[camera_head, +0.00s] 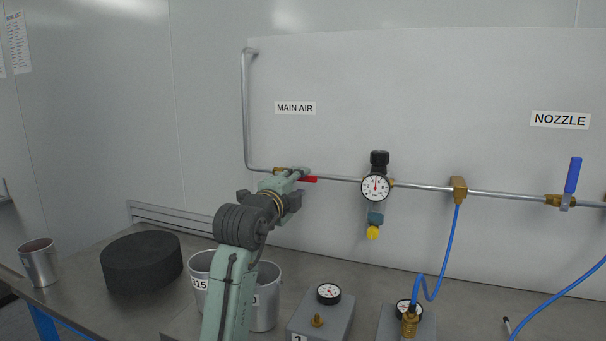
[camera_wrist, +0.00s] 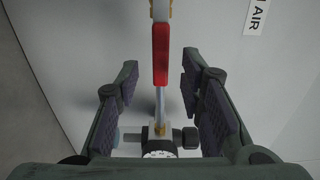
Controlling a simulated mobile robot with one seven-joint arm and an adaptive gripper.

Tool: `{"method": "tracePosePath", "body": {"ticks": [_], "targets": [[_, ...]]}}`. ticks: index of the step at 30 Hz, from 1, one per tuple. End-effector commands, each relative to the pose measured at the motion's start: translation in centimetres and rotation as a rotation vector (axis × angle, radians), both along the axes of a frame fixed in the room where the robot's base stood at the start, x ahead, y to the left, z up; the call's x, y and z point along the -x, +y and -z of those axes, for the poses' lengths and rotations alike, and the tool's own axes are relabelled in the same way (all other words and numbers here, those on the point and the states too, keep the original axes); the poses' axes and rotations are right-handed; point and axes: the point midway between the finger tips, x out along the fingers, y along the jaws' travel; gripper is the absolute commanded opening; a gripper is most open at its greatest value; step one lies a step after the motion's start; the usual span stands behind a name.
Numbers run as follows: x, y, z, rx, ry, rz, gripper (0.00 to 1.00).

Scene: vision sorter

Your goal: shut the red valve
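The red valve's handle (camera_head: 308,179) lies along the pipe under the MAIN AIR label, pointing right, with its brass body partly behind my gripper. In the wrist view the red handle (camera_wrist: 161,55) runs up and down the picture, in line with the pipe. My gripper (camera_head: 296,177) is at the valve and hides part of it. In the wrist view my gripper (camera_wrist: 160,72) is open, with one finger on each side of the handle and visible gaps. Neither finger appears to touch it. I cannot tell how deep the handle sits between them.
A pressure gauge and regulator (camera_head: 375,188) sit on the pipe to the right. A blue valve handle (camera_head: 573,175) stands upright under the NOZZLE label. Metal cups (camera_head: 265,300), a black round block (camera_head: 141,262) and gauge boxes (camera_head: 322,313) stand on the bench below.

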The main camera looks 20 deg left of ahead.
Motion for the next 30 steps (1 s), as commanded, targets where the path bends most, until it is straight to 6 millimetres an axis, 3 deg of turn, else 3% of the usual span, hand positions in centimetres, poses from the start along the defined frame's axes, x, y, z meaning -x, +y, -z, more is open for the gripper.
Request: {"method": "tracePosePath", "body": {"ticks": [6, 17, 30], "targets": [[-2.7, -0.1, -0.1, 0.001, 0.0, 0.001, 0.35], [-3.3, -0.1, 0.0, 0.0, -0.002, -0.001, 0.35], [-3.3, -0.1, 0.0, 0.001, -0.002, -0.001, 0.07]]}}
